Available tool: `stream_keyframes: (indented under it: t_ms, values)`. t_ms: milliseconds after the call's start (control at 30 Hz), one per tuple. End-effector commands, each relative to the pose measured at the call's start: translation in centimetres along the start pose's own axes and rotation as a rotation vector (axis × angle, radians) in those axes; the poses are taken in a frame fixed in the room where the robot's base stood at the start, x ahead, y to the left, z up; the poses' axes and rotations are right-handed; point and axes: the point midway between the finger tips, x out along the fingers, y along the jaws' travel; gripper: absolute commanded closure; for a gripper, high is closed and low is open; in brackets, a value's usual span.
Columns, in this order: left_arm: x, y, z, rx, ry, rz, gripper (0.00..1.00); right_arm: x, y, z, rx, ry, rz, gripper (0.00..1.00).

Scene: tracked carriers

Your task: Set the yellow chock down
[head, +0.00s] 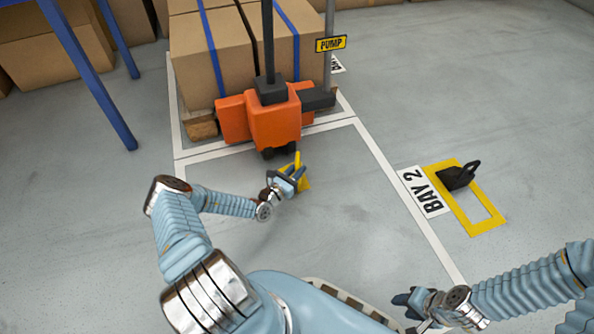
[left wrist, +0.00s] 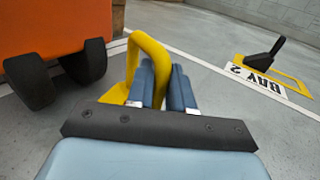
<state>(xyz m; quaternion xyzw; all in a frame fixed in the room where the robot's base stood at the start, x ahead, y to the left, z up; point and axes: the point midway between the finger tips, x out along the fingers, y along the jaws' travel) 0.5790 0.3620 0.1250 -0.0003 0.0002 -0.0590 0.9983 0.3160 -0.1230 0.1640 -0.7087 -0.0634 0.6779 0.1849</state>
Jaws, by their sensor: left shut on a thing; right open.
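The yellow chock (head: 298,160) is in my left gripper (head: 287,180), just in front of the orange pallet jack (head: 270,118). In the left wrist view the chock's yellow loop handle (left wrist: 150,55) rises between the blue fingers of my left gripper (left wrist: 165,85), which are shut on it. The chock's lower body is mostly hidden behind the gripper, and I cannot tell whether it touches the floor. My right gripper (head: 412,302) is open and empty at the bottom of the head view, low over the floor.
A black chock (head: 459,175) sits inside a yellow floor rectangle (head: 482,225) beside the BAY 2 label (head: 424,191). Strapped boxes (head: 205,60) stand on a pallet behind the jack. A blue rack post (head: 90,75) is at left. The floor between the jack and the label is clear.

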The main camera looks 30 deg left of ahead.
Motion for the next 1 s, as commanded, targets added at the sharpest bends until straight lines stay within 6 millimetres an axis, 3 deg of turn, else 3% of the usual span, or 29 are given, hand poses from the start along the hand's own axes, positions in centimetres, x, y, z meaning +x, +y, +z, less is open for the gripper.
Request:
stream_keyframes:
  t_ms: [67, 100, 233, 567, 733, 1000]
  values:
    - [0.0, 0.0, -0.2, 0.001, -0.002, 0.000, 1.00, 0.2, 0.1, 0.0, 0.000, 0.000, 0.000, 0.57]
    - [0.0, 0.0, -0.2, 0.000, 0.000, 0.000, 0.73, 0.1, 0.0, 0.0, 0.000, 0.000, 0.000, 0.57]
    - [0.0, 0.0, -0.2, 0.000, 0.000, 0.000, 0.53, 0.1, 0.0, 0.0, 0.000, 0.000, 0.000, 0.57]
    - [-0.1, 0.0, 0.2, 0.000, 0.000, 0.000, 0.53, -0.2, -0.1, 0.0, 0.000, 0.000, 0.000, 0.57]
    - [-2.7, 0.1, 0.3, -0.001, 0.003, 0.002, 0.53, -0.8, -0.3, 0.0, 0.000, -0.002, 0.000, 0.57]
    - [-8.9, 0.1, 0.2, -0.001, 0.002, 0.002, 0.53, -1.8, -0.7, 0.0, -0.001, -0.003, 0.001, 0.57]
